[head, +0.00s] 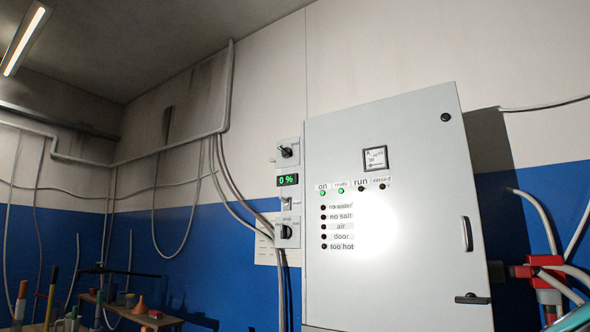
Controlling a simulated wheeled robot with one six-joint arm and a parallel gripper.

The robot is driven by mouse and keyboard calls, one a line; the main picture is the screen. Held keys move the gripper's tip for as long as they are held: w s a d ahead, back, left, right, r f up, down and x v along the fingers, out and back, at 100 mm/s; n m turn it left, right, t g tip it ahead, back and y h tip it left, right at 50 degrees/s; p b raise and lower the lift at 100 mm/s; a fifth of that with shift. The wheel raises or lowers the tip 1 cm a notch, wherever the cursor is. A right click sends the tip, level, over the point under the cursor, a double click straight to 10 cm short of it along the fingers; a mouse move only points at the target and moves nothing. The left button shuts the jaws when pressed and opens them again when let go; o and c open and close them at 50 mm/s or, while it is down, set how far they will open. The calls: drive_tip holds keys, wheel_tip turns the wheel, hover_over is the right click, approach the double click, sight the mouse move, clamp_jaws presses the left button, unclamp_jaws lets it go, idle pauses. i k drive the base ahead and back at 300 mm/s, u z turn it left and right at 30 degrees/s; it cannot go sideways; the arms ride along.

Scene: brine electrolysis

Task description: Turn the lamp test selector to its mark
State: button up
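Two dark rotary knobs sit on small grey plates on the wall, left of a grey cabinet (400,285). The upper knob (286,152) has a pointer turned to the side, with tiny labels around it. The lower knob (285,231) appears upright, with small labels above it. A small switch (287,203) sits between them. The labels are too small to read, so I cannot tell which one is the lamp test selector or where its mark lies. My gripper is not in view.
A display (287,180) reads 0 %. The cabinet door has green lamps lit at "on" and "ready", a meter (375,159) and a handle (467,234). Cables hang below the knobs. A cluttered bench (150,318) stands lower left; red pipe fittings (545,272) are at right.

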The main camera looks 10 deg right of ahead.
sight(286, 152)
drive_tip(key=z, duration=0.1)
drive_tip(key=k, duration=0.35)
drive_tip(key=u, duration=1)
drive_tip(key=i, duration=2.65)
drive_tip(key=z, duration=0.75)
